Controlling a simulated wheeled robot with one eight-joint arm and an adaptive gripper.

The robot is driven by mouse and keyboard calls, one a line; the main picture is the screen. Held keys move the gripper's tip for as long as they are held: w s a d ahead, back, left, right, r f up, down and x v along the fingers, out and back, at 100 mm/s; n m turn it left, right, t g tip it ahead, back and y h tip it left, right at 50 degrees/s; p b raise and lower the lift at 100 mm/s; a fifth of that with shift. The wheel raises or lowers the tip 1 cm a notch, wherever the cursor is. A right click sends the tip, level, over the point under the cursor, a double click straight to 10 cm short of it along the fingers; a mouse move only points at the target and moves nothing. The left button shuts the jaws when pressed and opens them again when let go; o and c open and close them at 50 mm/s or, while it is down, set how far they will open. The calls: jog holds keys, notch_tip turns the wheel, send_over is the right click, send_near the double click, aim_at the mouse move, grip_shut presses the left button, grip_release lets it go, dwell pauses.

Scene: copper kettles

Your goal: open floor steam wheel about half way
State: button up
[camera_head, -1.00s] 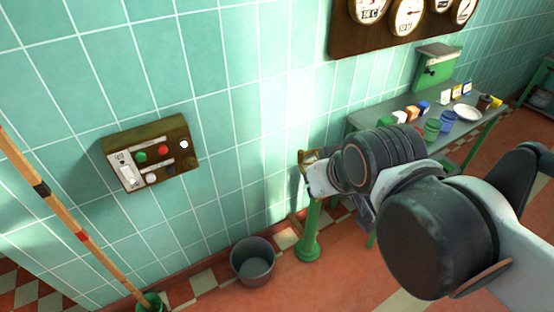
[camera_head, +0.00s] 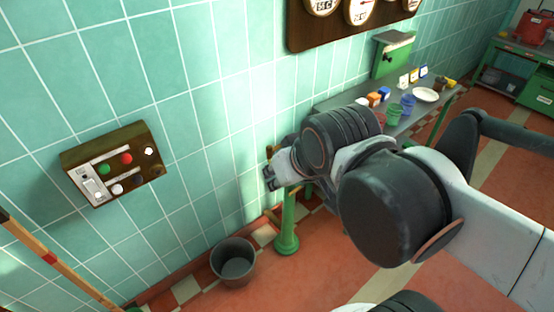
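The floor steam wheel stands on a green pedestal (camera_head: 288,228) on the red floor near the tiled wall. Only a small brass-coloured bit, which looks like part of the wheel (camera_head: 270,153), shows at its top. My wrist and arm hide the rest, so I cannot see how far it is turned. My gripper (camera_head: 271,177) is at the top of the pedestal, in front of it or against it. Its fingers are small, dark and partly hidden. I cannot tell whether they touch or grasp the wheel.
A grey bucket (camera_head: 233,262) stands left of the pedestal. A control box (camera_head: 112,163) with coloured buttons is on the wall at left. A narrow table (camera_head: 436,103) with cups, small boxes and a plate is behind my arm. A gauge board (camera_head: 352,32) hangs above.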

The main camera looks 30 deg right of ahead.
jog(key=w+d+r+g+p, duration=0.2)
jog(key=w+r, duration=0.2)
jog(key=w, duration=0.6)
jog(key=g+p, duration=0.4)
jog(key=g, duration=0.1)
send_over(269, 150)
jog(key=w, duration=0.1)
notch_tip(269, 150, down, 19)
jog(key=f+b, duration=0.1)
jog(key=f, duration=0.3)
jog(key=f+b, duration=0.2)
jog(key=f, duration=0.3)
jog(key=f+b, duration=0.1)
jog(key=f, duration=0.3)
jog(key=shift+w+d+f, duration=0.1)
jog(key=shift+d+f, duration=0.25)
grip_shut()
